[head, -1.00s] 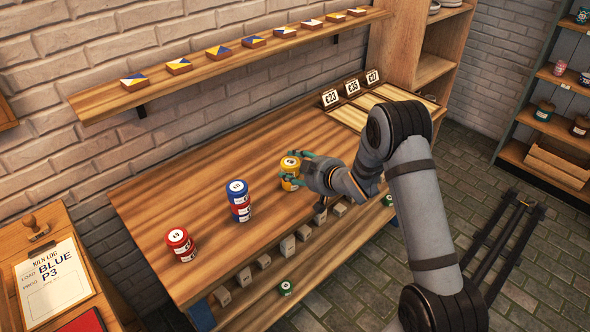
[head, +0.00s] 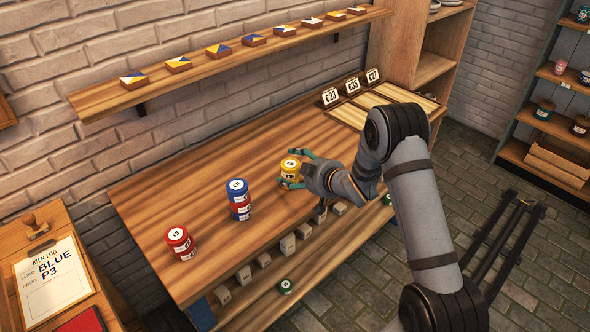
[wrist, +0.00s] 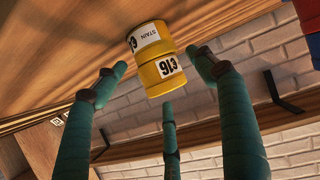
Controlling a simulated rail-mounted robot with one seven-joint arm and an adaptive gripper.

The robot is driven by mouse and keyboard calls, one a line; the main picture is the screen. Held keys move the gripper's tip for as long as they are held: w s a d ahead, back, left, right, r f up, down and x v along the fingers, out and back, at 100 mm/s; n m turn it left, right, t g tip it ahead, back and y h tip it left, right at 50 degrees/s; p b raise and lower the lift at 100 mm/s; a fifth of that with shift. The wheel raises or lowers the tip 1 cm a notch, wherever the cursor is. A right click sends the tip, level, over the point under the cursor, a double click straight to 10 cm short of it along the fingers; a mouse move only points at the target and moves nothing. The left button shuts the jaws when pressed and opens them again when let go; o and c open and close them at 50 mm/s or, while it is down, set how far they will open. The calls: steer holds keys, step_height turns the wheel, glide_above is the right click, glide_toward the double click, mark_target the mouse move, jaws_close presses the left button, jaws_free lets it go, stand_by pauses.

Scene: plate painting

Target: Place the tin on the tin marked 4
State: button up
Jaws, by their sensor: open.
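A yellow tin (head: 290,168) stands on the wooden table near its front edge, right of the other tins. It also shows in the wrist view (wrist: 160,62), with dark print on white labels; whether it is one tin or two stacked, I cannot tell. My gripper (head: 299,169) is open just right of it, its teal fingers spread, and in the wrist view (wrist: 155,75) the tin lies between and beyond the fingertips. A blue-topped stack with red (head: 239,198) stands to the left. A red stack (head: 180,243) stands further left. Lid numbers are too small to read.
Green tins (head: 286,286) and small blocks (head: 244,275) are on the lower shelf. A wall shelf (head: 150,92) with coloured tiles runs above the table. Number cards (head: 352,87) stand at the right back. The table behind the tins is clear.

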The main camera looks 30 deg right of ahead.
steer(key=shift+r, duration=0.1)
steer(key=shift+r+p, duration=0.25)
steer(key=shift+p, duration=0.1)
steer(key=b+v, duration=0.2)
steer(key=v, duration=0.9)
steer(key=shift+s, duration=0.45)
